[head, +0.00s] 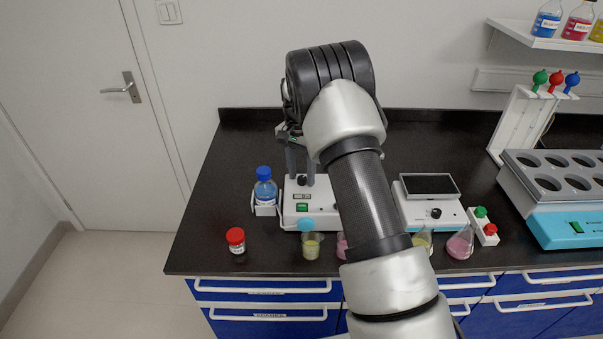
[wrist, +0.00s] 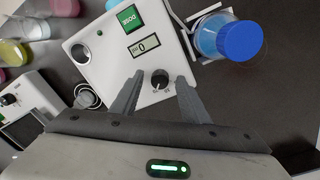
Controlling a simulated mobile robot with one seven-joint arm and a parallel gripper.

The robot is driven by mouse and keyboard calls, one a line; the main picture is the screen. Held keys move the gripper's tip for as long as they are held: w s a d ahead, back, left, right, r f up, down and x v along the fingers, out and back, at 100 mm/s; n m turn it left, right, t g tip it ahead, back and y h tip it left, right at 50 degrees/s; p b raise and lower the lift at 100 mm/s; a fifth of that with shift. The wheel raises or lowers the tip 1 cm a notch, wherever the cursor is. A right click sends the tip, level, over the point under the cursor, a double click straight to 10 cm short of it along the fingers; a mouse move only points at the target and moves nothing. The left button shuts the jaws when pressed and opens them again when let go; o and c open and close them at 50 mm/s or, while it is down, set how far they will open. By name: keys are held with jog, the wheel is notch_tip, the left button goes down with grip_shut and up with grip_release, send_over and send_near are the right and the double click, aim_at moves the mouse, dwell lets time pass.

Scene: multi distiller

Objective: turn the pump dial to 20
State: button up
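The pump is a white box (head: 294,209) on the black bench, below my gripper in the head view. In the wrist view its white top (wrist: 100,72) fills the upper middle. The black dial (wrist: 160,78) sits on that top near the edge closest to me. A small display (wrist: 144,47) beside it reads 0, with a green lit switch (wrist: 131,19) further off. My gripper (wrist: 160,76) is open and points down, one grey finger on each side of the dial. Gaps show between dial and fingers; I cannot tell how high the tips are.
A blue-capped bottle (head: 265,188) stands in a holder at the pump's left. A red-capped jar (head: 236,240) and a beaker (head: 311,245) are near the front edge. A white device with a dark screen (head: 430,186) stands right of my arm. The left back bench is clear.

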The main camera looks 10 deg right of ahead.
aim_at(299, 177)
notch_tip(299, 177, up, 18)
jog(key=shift+w+a+f+p, duration=0.25)
jog(key=shift+w+a+p, duration=0.05)
dwell(0.3)
